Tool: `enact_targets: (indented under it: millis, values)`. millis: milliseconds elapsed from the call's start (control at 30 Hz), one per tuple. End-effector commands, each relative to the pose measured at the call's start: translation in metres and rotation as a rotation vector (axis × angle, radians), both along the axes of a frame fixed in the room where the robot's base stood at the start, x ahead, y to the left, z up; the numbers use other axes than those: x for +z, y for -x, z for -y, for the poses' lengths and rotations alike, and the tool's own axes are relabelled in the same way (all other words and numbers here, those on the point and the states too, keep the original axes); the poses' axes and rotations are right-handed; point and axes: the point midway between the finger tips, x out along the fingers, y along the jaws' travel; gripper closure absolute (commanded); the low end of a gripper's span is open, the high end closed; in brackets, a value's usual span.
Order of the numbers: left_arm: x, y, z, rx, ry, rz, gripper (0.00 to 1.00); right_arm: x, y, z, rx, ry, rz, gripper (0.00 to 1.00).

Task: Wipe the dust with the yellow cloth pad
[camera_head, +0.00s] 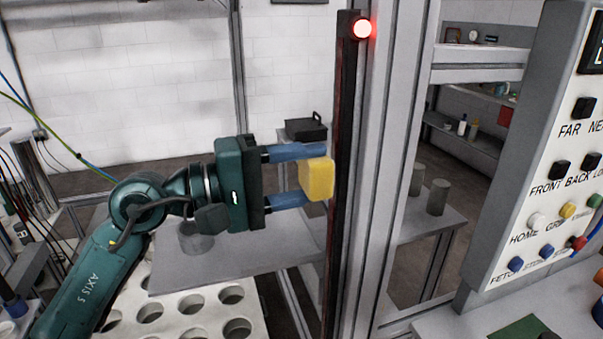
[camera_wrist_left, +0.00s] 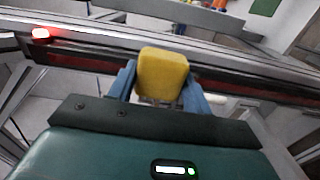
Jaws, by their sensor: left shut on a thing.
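My left gripper (camera_head: 299,176) is shut on the yellow cloth pad (camera_head: 317,179), a soft-edged block between its blue fingers. It holds the pad in front of a tall dark vertical strip (camera_head: 343,150) on a grey post; I cannot tell if the pad touches it. In the left wrist view the pad (camera_wrist_left: 162,72) sits between the fingertips of the left gripper (camera_wrist_left: 160,90), against the dark strip (camera_wrist_left: 90,62). The strip looks reddish-brown along one edge; whether that is dust I cannot tell. My right gripper is not in view.
A red lamp (camera_head: 363,28) glows at the strip's top. A control panel (camera_head: 545,180) with several buttons stands at the right. A grey table (camera_head: 225,262) and a white rack with round holes (camera_head: 190,327) lie below the arm. A black case (camera_head: 306,129) is behind.

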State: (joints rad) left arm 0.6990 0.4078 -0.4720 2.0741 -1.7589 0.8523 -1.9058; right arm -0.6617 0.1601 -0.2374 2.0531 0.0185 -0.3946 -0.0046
Motion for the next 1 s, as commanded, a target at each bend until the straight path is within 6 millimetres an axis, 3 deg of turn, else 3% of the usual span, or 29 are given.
enact_targets:
  millis: [1000]
  values:
    - [-0.001,-0.007,0.017,0.0,0.0,0.0,0.73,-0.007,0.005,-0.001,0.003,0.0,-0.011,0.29]
